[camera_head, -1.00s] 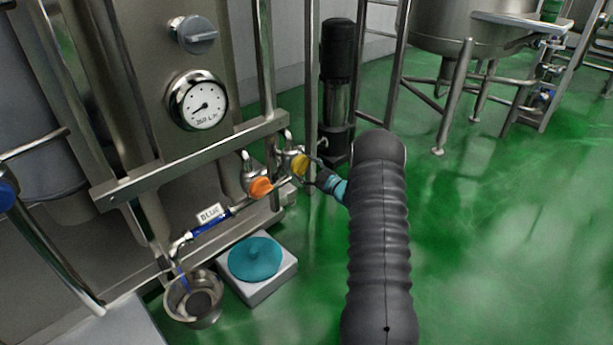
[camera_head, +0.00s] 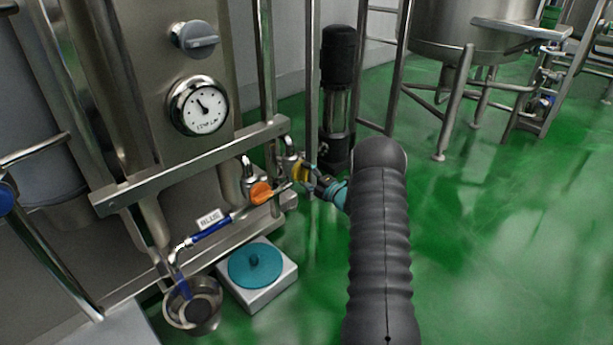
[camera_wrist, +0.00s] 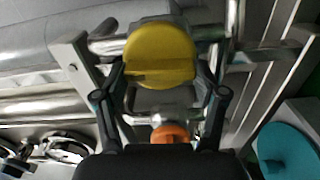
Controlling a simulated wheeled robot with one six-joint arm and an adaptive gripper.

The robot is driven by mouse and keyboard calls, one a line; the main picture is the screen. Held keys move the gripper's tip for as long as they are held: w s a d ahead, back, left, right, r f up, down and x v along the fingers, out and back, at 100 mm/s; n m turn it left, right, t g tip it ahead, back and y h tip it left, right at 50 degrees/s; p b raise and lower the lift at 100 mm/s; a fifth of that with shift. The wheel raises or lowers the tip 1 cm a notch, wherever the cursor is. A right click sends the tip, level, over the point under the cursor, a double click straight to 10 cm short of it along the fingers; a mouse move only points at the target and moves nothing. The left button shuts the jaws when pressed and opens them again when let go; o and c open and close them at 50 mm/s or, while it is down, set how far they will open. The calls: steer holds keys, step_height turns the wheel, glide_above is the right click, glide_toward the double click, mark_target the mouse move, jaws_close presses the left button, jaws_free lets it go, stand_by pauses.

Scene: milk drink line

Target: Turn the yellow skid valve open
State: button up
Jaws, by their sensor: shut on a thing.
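The yellow skid valve knob (camera_head: 301,173) sits at the right end of the skid's lower pipework. In the wrist view the round yellow knob (camera_wrist: 160,54) fills the space between my fingers, with a raised bar across it. My gripper (camera_head: 311,178) is shut on the knob, one finger on each side; it also shows in the wrist view (camera_wrist: 162,85). The finger contact is partly hidden in the head view. My dark ribbed arm reaches up to it from below.
An orange knob (camera_head: 261,193) sits just left of the yellow one. A blue-handled valve (camera_head: 211,233) with a BLUE label is farther left, above a steel bowl (camera_head: 193,306). A teal disc (camera_head: 256,264) rests on a white box. A dial gauge (camera_head: 198,107) is above.

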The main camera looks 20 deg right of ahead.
steer(key=shift+n, duration=0.6)
steer(key=o, duration=1.1)
steer(key=shift+a, duration=0.15)
steer(key=shift+o, duration=0.2)
steer(key=shift+s+d, duration=0.1)
steer(key=shift+d, duration=0.1)
steer(key=shift+s+d, duration=0.1)
steer(key=shift+s, duration=0.2)
steer(key=v, duration=1.1)
steer(key=shift+s, duration=0.1)
